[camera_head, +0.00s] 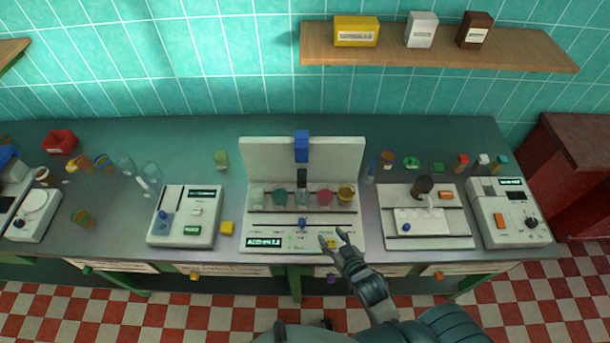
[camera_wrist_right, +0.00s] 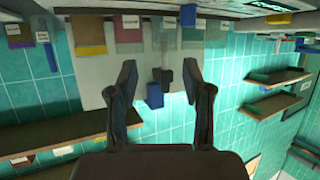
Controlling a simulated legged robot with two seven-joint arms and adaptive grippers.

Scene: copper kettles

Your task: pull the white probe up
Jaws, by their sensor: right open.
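The white meter station (camera_head: 255,160) stands at the middle of the bench, with a row of coloured beakers. A blue block (camera_head: 301,146) sits on its upright back panel above a black piece (camera_head: 302,178). I cannot clearly make out a white probe. My left gripper is not in view.
A white device (camera_head: 180,232) stands to the left of the station. A white tray unit (camera_head: 405,240) with a brown cup (camera_head: 424,184) and another device (camera_head: 512,225) stand to the right. Small jars line the bench's back. A wooden shelf (camera_head: 440,56) hangs above.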

